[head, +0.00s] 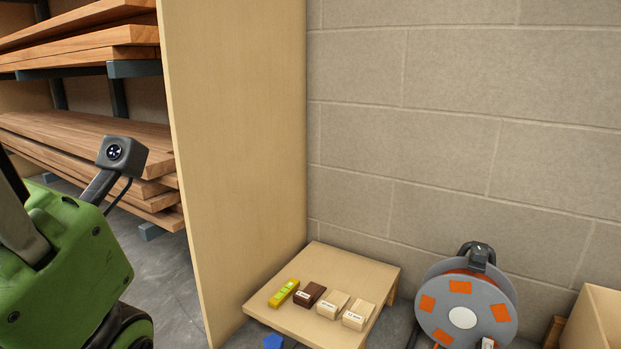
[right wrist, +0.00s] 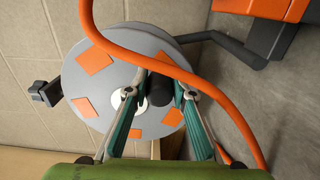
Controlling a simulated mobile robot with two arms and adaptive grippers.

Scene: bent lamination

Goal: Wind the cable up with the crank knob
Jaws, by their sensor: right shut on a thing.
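The cable reel (head: 440,290) stands by the wall at the lower right of the head view, a grey disc with orange patches and a white hub. It also fills the middle of the right wrist view (right wrist: 150,60). There my right gripper (right wrist: 163,82) is shut on the dark crank knob (right wrist: 182,96) in front of the disc. The orange cable (right wrist: 120,52) runs loosely across the disc, past the fingertips and down to the floor on the right.
A low wooden table (head: 268,302) holds small boxes (head: 357,314) left of the reel. A wooden panel (head: 235,150) and lumber racks (head: 90,140) stand at the left. A wooden crate (head: 602,310) is at the right. An orange object (right wrist: 262,9) sits near the reel's foot.

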